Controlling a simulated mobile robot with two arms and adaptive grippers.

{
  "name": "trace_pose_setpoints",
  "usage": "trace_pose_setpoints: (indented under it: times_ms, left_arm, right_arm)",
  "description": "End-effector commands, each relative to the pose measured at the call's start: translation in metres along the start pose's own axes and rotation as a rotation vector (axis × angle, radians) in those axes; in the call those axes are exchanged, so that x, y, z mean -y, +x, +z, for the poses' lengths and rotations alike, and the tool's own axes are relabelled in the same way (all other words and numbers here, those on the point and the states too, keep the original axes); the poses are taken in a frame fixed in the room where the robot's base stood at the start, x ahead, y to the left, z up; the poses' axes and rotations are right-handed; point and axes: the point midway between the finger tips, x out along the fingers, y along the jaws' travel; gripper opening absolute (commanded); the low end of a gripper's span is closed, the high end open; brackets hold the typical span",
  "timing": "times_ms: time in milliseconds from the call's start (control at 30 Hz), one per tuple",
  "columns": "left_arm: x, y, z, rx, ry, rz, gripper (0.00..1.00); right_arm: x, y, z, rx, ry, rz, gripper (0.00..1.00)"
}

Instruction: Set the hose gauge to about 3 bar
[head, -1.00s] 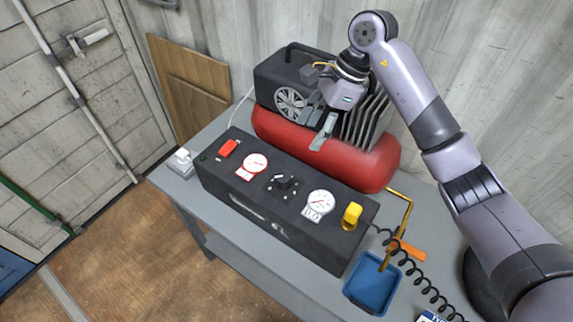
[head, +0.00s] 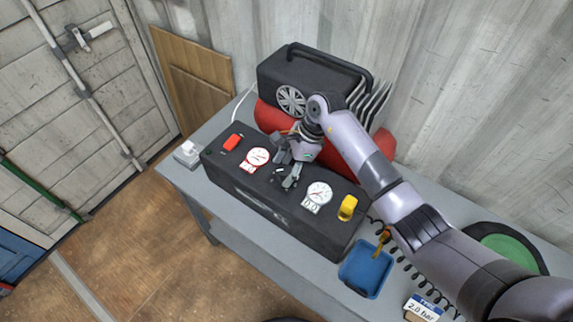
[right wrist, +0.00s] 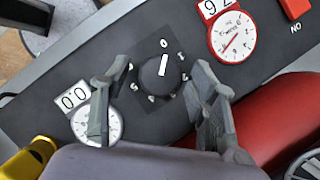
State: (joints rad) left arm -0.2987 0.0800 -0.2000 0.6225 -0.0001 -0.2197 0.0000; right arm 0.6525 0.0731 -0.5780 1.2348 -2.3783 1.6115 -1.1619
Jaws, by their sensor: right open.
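The black regulator knob (right wrist: 162,73) sits between the two gauges on the dark panel box (head: 330,235). Its white pointer line aims at the 0 mark. The white-rimmed gauge (head: 318,194) stands beside the yellow valve and shows 0.0; it also appears in the right wrist view (right wrist: 110,122), partly behind a finger. Contact cannot be told. My left gripper is out of view.
A yellow valve handle (head: 347,207) and red switch (head: 233,142) sit at the panel's ends. The red compressor tank (head: 380,146) lies behind. A blue tray (head: 367,271), coiled black hose and a "2.0 bar" card (head: 424,308) are at right.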

Motion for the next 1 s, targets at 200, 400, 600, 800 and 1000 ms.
trace_pose_setpoints:
  times_ms: [200, 400, 600, 800, 1000]
  left_arm:
    - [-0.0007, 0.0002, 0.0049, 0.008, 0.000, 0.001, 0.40]
    - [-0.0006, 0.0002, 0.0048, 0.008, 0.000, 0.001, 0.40]
    - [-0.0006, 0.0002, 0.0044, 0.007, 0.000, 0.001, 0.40]
    - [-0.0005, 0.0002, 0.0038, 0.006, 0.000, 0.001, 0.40]
    - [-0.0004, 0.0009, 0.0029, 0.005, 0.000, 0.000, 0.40]
  right_arm:
    - [0.0001, 0.0002, 0.0000, 0.000, 0.000, 0.000, 0.53]
    - [0.0002, -0.0001, 0.0000, 0.000, 0.000, -0.001, 0.40]
    - [0.0003, -0.0003, 0.0000, 0.000, 0.000, -0.001, 0.27]
    - [0.0004, -0.0004, -0.0001, 0.000, 0.000, -0.001, 0.13]
    - [0.0005, -0.0003, -0.0003, 0.000, 0.001, -0.002, 0.06]
